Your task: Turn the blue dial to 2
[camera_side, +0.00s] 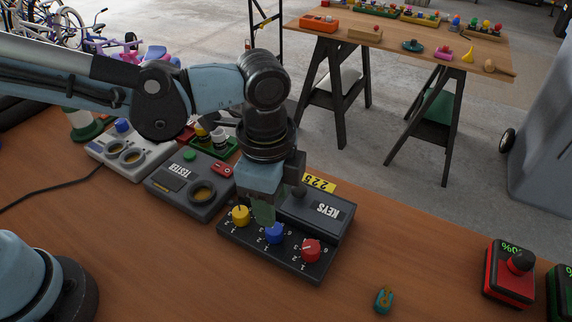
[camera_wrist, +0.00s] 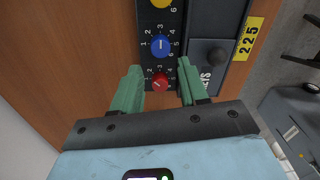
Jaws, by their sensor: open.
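The blue dial (camera_side: 274,235) is the middle of three dials on a black key box (camera_side: 318,262). In the wrist view the blue dial (camera_wrist: 161,45) shows a white pointer line running up and down the picture, with small numbers around it. I cannot tell for sure which number it marks. My gripper (camera_side: 264,213) hangs over the dial panel close to the blue dial. In the wrist view its green fingers (camera_wrist: 160,66) are open and apart, with nothing held. The fingertips reach just short of the blue dial, and the red dial shows between the fingers.
A yellow dial (camera_side: 240,215) and a red dial (camera_side: 311,250) flank the blue one. A tester box (camera_side: 188,184) stands close on the left. The front tabletop is mostly clear.

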